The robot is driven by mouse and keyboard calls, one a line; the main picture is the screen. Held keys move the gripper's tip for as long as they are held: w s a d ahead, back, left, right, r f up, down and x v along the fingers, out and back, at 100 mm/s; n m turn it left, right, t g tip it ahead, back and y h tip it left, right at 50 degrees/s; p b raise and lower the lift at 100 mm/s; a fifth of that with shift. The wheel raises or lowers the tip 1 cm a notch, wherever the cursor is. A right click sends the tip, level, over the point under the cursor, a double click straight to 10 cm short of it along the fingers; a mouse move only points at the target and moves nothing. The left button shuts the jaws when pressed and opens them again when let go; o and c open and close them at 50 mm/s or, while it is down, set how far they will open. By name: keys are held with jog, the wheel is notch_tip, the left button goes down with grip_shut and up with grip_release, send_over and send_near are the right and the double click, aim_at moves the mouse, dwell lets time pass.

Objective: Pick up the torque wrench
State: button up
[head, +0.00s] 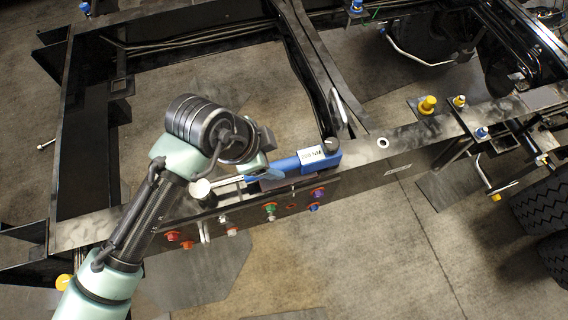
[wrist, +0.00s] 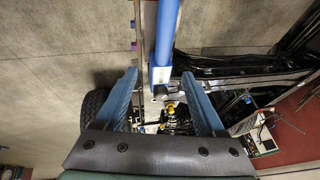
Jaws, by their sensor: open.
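The torque wrench (head: 318,161) lies along the top of the chassis rail in the head view. It has a blue handle with a white label, a dark end at the right and a silver shaft and round head at the left. In the wrist view its blue handle (wrist: 166,25) runs down from the top edge to between my finger tips. My gripper (wrist: 162,73) is open, one blue finger on each side of the handle's line, with visible gaps. My wrist and gripper hide part of the wrench in the head view; I cannot tell the remaining height.
The black chassis rail (head: 408,137) runs across under the wrench. Coloured knobs stick out of its near face, such as a green one (head: 270,208). Yellow (head: 428,104) and blue caps stand further right. Tyres (head: 545,210) are at the right edge. Open floor lies in front.

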aim_at(286, 163)
jog(key=x, duration=0.6)
jog(key=shift+w+d+f+p, duration=0.1)
jog(key=shift+d+f+p, duration=0.05)
jog(key=shift+f+p, duration=0.2)
jog(key=shift+w+a+p+x, duration=0.15)
jog(key=shift+p+x, duration=0.25)
jog(key=shift+x, duration=1)
jog(key=shift+w+a+p+x, duration=0.15)
jog(key=shift+p+x, duration=0.2)
jog(key=shift+x, duration=1)
grip_shut()
